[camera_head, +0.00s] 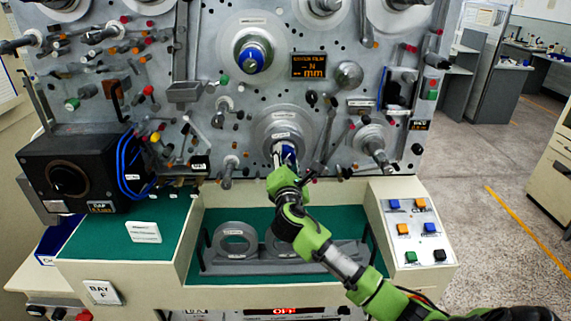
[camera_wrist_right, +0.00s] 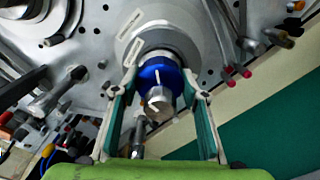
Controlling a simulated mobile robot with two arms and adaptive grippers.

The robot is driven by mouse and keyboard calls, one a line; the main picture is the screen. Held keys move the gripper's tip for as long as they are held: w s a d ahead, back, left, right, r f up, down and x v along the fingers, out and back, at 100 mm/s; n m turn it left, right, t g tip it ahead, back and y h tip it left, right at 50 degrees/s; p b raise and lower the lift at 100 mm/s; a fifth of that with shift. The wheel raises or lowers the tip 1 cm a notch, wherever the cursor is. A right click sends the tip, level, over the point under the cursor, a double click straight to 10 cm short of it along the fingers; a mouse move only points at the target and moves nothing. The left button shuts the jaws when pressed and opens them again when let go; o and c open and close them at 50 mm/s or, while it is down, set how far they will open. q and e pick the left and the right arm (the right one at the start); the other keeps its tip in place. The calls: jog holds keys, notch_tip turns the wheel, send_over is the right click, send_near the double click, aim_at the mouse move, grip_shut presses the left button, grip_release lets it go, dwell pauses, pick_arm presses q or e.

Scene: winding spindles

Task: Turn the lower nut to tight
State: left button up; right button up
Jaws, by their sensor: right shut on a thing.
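The lower nut is a blue ring on the lower spindle of the grey panel, seen in the head view (camera_head: 290,153) and in the right wrist view (camera_wrist_right: 152,74). A pale line shows on the blue, and a silver spindle end (camera_wrist_right: 159,104) sticks out of it. My right gripper (camera_head: 284,156) reaches up to this spindle from the lower right. In the right wrist view its fingers (camera_wrist_right: 161,78) lie on both sides of the nut and are shut on it. Part of the nut is hidden by the gripper in the head view. My left gripper is not in view.
An upper spindle with a blue nut (camera_head: 252,59) is above. Levers, posts and coloured knobs crowd the panel around the lower spindle. Below, a green-lined recess holds a rack with grey rings (camera_head: 235,233). A button box (camera_head: 413,229) stands at right, a black unit (camera_head: 78,172) at left.

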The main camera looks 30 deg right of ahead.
jog(key=m, duration=0.1)
jog(key=m+b, duration=0.1)
jog(key=m, duration=0.1)
jog(key=m+b, duration=0.1)
jog(key=shift+f+m, duration=0.25)
jog(key=shift+m, duration=0.05)
jog(key=m+b, duration=0.2)
jog(key=m, duration=0.1)
jog(key=shift+m, duration=0.4)
jog(key=m+b, duration=0.2)
jog(key=m, duration=0.2)
jog(key=shift+m+b, duration=0.7)
jog(key=shift+m, duration=1.5)
jog(key=o, duration=1.1)
